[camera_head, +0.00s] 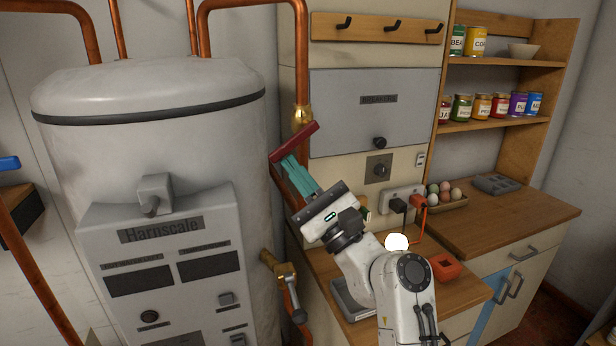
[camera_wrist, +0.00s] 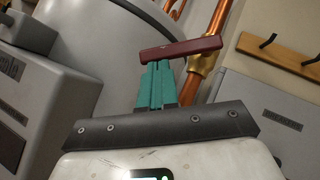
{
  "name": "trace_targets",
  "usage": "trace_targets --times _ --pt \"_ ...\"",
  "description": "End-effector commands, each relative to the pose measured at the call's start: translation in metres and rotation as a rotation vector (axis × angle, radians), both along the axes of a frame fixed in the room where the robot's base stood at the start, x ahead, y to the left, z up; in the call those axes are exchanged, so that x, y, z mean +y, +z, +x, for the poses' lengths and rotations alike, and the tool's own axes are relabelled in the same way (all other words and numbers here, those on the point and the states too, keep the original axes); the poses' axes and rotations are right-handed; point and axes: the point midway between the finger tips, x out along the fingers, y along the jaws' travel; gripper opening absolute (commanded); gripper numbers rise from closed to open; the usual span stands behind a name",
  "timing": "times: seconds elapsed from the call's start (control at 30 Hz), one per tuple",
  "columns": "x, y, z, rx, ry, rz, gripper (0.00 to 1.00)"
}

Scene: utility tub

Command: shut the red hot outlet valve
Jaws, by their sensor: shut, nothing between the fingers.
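The red valve handle (camera_head: 293,143) is a flat bar beside the brass valve body (camera_head: 302,115) on a vertical copper pipe right of the boiler. It slants down to the left, crosswise to the pipe. The handle also shows in the wrist view (camera_wrist: 180,47), with the brass body (camera_wrist: 203,65) at its right end. My gripper (camera_head: 288,166) has its teal fingers shut together, with nothing between them. The fingertips (camera_wrist: 157,66) are right at the handle's near side; I cannot tell whether they touch it.
The grey boiler (camera_head: 150,110) stands close on the left. A brass tap (camera_head: 285,270) juts from its lower side. A wooden hook rack (camera_head: 376,28) and a grey panel (camera_head: 372,105) are on the right. An egg tray (camera_head: 448,203) sits on the counter (camera_head: 510,222).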

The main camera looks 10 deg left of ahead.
Motion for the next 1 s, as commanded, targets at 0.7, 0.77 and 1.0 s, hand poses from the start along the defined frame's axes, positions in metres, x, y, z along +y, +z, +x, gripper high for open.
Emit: trace_targets --times 0.7,0.77,1.0 --pt "0.023 0.026 -0.016 0.246 -0.001 0.368 0.00" --pt "0.024 0.027 -0.016 0.246 0.000 0.367 0.00" --pt "0.026 0.029 -0.017 0.245 0.000 0.366 0.00"
